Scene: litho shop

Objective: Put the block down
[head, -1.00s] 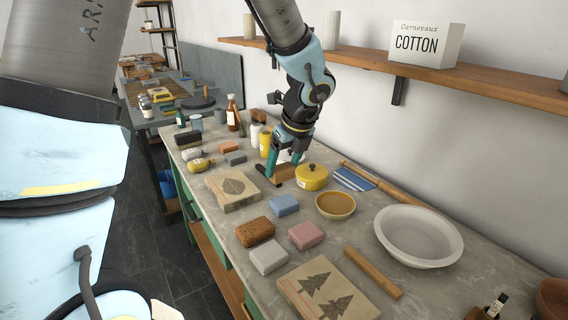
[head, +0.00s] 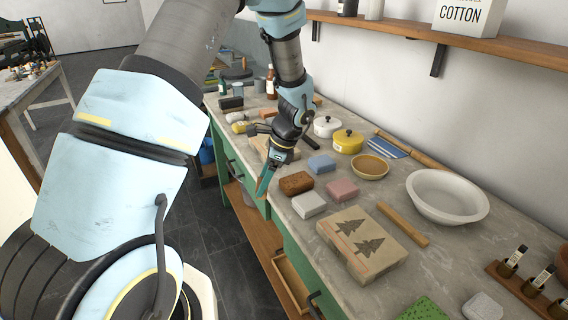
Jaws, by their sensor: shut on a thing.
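My gripper (head: 262,188) hangs at the front edge of the grey worktop, pointing down and left, in front of the green drawers. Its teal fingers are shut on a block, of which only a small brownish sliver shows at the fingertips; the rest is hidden. I cannot tell how far it is from the worktop edge. The pale block with a leaf print (head: 257,141) lies behind the gripper, partly covered. The larger block with two tree prints (head: 362,243) lies flat nearer to me on the worktop (head: 449,254).
Brown (head: 296,183), grey (head: 309,205), pink (head: 342,190) and blue (head: 321,164) blocks lie right of my gripper. Behind them are a yellow pot (head: 347,143), a white pot (head: 326,127) and an ochre bowl (head: 370,167). A white basin (head: 447,197) and wooden bar (head: 403,224) stand right.

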